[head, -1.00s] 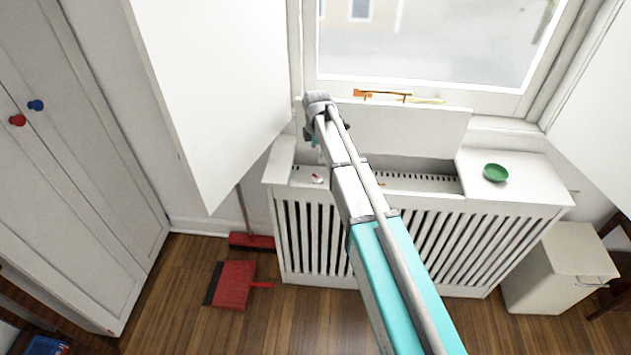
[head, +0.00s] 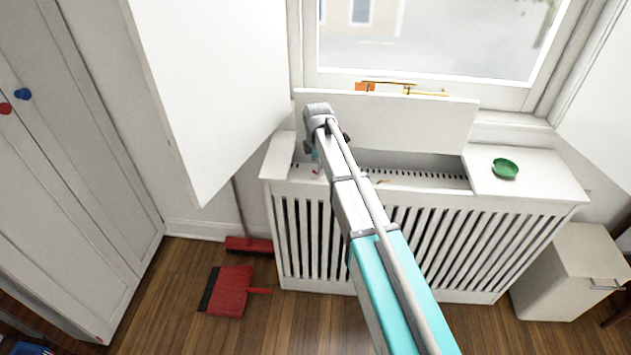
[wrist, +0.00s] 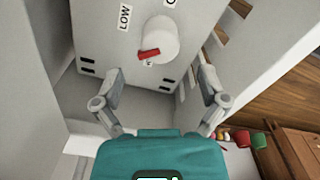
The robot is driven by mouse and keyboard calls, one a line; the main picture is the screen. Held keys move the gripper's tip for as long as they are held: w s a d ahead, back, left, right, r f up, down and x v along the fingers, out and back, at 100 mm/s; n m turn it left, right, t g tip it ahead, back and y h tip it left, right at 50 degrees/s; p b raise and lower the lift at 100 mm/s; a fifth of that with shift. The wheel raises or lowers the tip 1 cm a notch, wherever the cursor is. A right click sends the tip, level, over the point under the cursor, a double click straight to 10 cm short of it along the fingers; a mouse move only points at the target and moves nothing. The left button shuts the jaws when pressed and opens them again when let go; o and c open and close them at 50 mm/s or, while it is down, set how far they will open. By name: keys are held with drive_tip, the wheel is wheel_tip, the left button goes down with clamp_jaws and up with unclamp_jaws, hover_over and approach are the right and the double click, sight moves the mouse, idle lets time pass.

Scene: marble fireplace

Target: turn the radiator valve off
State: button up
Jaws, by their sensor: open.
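The radiator valve is a white round knob (wrist: 157,40) with a red pointer mark on its near edge, on a pale panel with black letters; "LOW" reads to its left and other labels are cut off or partly covered. My gripper (wrist: 162,76) is open in the wrist view, its two grey fingers spread on either side below the knob, apart from it and with nothing between them. In the head view my arm hides most of the gripper, over the open top of the white radiator cover (head: 285,160). A small red spot beside it may be the pointer.
The cover's raised lid (head: 400,120) stands in front of the window. A green bowl (head: 505,169) sits on the cover's right top. A white door panel (head: 215,80) stands close on the left. A red dustpan (head: 230,290) and a broom (head: 248,245) are on the floor.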

sight(316, 174)
drive_tip(key=shift+f+b, duration=2.2)
drive_tip(key=shift+f, duration=0.3)
drive_tip(key=shift+c, duration=0.3)
drive_tip(key=c, duration=1.1)
drive_tip(key=shift+a, duration=0.15)
